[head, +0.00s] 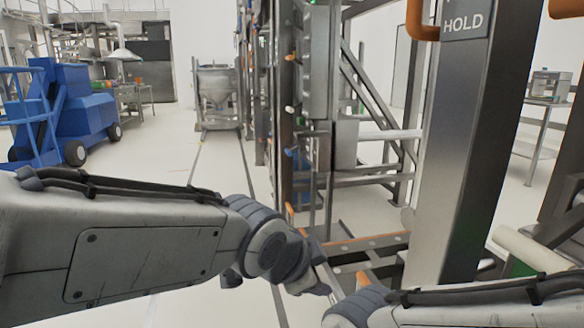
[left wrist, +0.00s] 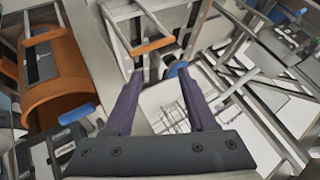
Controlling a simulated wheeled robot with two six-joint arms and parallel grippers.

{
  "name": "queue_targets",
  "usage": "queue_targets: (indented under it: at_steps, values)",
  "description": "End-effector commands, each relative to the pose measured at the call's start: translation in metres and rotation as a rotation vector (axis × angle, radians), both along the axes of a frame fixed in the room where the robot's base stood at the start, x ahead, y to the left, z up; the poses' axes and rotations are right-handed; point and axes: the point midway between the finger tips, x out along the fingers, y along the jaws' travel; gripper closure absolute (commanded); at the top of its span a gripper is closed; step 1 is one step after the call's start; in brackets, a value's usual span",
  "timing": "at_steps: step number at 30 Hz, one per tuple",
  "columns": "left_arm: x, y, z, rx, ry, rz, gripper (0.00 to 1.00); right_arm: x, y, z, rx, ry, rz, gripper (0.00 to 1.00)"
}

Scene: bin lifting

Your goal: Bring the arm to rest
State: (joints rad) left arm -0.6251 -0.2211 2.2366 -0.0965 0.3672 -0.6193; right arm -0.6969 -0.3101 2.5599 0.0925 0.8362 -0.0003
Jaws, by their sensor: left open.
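My left arm comes in from the left in the head view and reaches to the lower middle. Its gripper (head: 314,287) is small and partly hidden there by the wrist. In the left wrist view the two dark fingers of this gripper (left wrist: 160,74) are spread apart with nothing between them. My right arm (head: 470,302) comes in from the lower right, its wrist close to the left one. The right gripper itself does not show.
A grey steel post (head: 471,130) marked HOLD stands close on the right. A metal frame with orange-edged bars (head: 368,243) lies just beyond the hands. A blue wheeled machine (head: 75,115) is at the left. A steel hopper (head: 215,87) stands farther back. Pale floor is open at left centre.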

Motion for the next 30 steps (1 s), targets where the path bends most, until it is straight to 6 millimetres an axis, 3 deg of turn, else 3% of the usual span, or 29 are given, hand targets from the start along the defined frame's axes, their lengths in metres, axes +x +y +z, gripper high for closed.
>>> queue_targets:
  at_steps: [1,6,8,9,12,30]
  values:
    - [-0.029,0.013,-0.014,-0.003,0.146,0.080,0.43,0.000,0.000,0.016,0.000,0.000,0.000,0.50]
    - [-0.137,0.064,-0.067,0.046,0.609,0.431,0.43,0.000,0.000,0.041,0.000,0.000,0.000,0.50]
    - [-0.178,0.085,-0.076,0.089,0.750,0.570,0.43,0.000,0.000,0.049,0.000,0.000,0.000,0.50]
    - [-0.195,0.092,-0.067,0.109,0.806,0.634,0.43,0.000,0.000,0.064,-0.001,0.001,0.000,0.50]
    - [-0.187,0.088,-0.020,0.098,0.787,0.618,0.43,0.000,0.000,0.109,0.000,0.000,0.000,0.50]
    - [-0.186,0.088,0.192,0.097,0.783,0.615,0.43,0.000,0.000,0.320,0.000,0.000,0.000,0.50]
